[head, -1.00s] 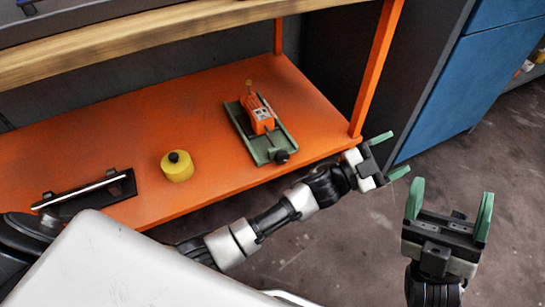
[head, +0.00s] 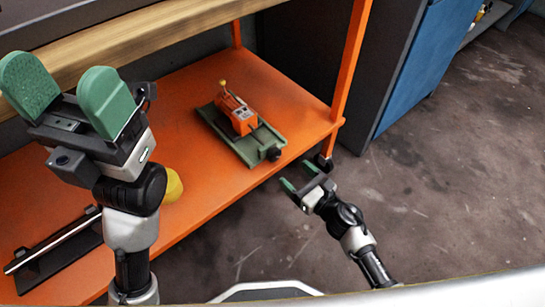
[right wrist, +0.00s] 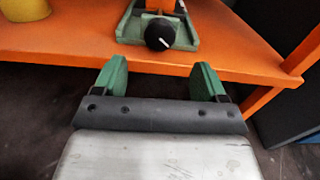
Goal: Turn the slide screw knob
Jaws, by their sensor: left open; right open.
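The green slide base (head: 240,139) carries an orange block (head: 239,113) and lies on the orange shelf near its right front corner. The slide screw knob (head: 273,154) is a black round knob at the base's front end. In the right wrist view the knob (right wrist: 160,33) faces me with a white mark. My right gripper (head: 297,178) is open and empty, in front of the shelf edge and apart from the knob. In the right wrist view its green fingers are spread below the knob. My left gripper (head: 62,95) is open and empty, raised at the left, close to the camera.
A yellow round object (head: 174,186) is partly hidden behind my left arm. A black holder with a silver rod (head: 50,240) lies at the shelf's left. An orange post (head: 350,70) stands right of the slide. The wooden top (head: 130,35) overhangs the shelf.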

